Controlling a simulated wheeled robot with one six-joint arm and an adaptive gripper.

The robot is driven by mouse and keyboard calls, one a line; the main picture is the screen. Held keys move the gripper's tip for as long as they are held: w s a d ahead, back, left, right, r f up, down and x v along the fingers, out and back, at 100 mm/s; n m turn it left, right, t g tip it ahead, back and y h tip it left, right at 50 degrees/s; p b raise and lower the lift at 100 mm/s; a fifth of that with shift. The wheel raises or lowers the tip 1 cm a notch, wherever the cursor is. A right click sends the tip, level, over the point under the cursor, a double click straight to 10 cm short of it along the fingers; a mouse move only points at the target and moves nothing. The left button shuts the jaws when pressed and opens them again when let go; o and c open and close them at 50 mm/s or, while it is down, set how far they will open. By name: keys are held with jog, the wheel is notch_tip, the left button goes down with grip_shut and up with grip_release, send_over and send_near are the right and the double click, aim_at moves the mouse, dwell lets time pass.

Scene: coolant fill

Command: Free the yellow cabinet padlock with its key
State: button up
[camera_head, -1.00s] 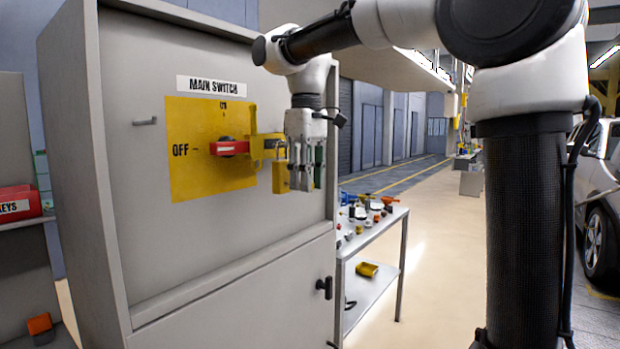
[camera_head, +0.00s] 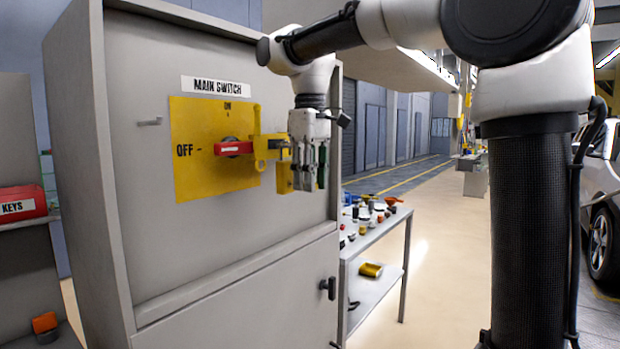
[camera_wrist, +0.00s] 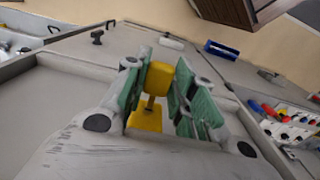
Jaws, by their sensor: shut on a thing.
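The yellow padlock (camera_head: 284,178) hangs upright from the yellow hasp (camera_head: 262,146) beside the red switch handle (camera_head: 234,148) on the grey cabinet. My gripper (camera_head: 309,186) points down just right of the padlock and covers part of it. In the wrist view my green-padded fingers (camera_wrist: 172,98) are shut on a yellow piece, apparently the key's head (camera_wrist: 158,78). A narrow stem joins it to a second yellow block (camera_wrist: 146,118), apparently the padlock. The fingers hide the key in the head view, and how deep it sits cannot be told.
The handle lies at OFF on the yellow switch plate (camera_head: 205,185). A red KEYS box (camera_head: 20,205) stands on a shelf at the left. A table (camera_head: 372,236) with several small parts stands right of the cabinet. The floor (camera_head: 440,260) farther right is clear.

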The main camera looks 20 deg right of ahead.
jog(key=shift+s, duration=0.1)
jog(key=s+d, duration=0.4)
jog(key=s, duration=0.1)
jog(key=shift+s, duration=0.25)
dwell(0.7)
jog(key=shift+d, duration=0.1)
